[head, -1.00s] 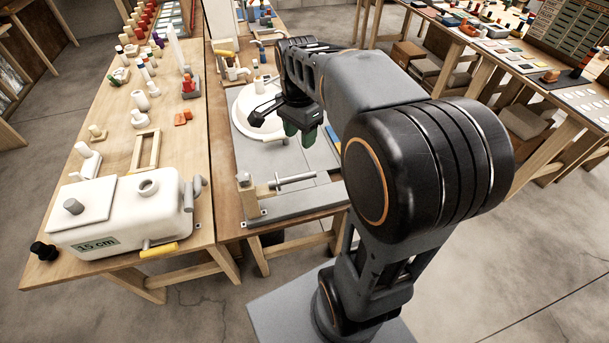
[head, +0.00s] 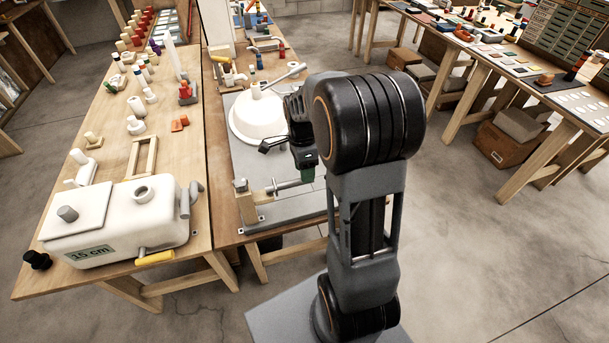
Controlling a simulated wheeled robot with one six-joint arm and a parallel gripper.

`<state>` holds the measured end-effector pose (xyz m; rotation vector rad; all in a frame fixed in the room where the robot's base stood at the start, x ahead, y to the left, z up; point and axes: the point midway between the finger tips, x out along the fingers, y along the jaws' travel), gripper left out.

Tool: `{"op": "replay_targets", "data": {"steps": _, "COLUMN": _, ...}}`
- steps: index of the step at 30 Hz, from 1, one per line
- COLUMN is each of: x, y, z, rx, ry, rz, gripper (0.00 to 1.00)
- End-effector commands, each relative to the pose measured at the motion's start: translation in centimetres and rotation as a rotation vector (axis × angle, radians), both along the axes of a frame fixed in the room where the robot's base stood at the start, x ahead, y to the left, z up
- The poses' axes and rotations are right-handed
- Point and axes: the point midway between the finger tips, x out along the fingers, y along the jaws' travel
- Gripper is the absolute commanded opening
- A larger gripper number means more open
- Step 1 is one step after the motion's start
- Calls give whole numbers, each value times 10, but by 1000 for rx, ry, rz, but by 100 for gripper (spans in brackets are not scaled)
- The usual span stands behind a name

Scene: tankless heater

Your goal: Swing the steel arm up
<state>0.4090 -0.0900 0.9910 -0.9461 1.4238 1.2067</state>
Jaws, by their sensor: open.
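The steel arm (head: 284,186) is a thin grey rod at the front of the grey board. It lies about level, running right from a small wooden post (head: 242,193). The gripper is open.
A white tank (head: 120,222) marked 15 cm is on the left table. Free floor lies to the right.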

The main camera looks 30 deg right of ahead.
Motion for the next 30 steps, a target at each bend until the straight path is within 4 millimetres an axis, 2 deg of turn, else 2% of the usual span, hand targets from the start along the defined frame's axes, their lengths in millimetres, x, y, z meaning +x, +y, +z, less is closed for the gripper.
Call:
{"op": "replay_targets", "data": {"steps": 6, "x": -4, "y": 1, "z": -20, "rx": 0, "ry": 2, "rz": 0, "gripper": 48}}
{"op": "replay_targets", "data": {"steps": 19, "x": -5, "y": 1, "z": -25, "rx": 0, "ry": -1, "rz": 0, "gripper": 48}}
{"op": "replay_targets", "data": {"steps": 30, "x": -5, "y": 1, "z": -25, "rx": 0, "ry": -1, "rz": 1, "gripper": 12}}
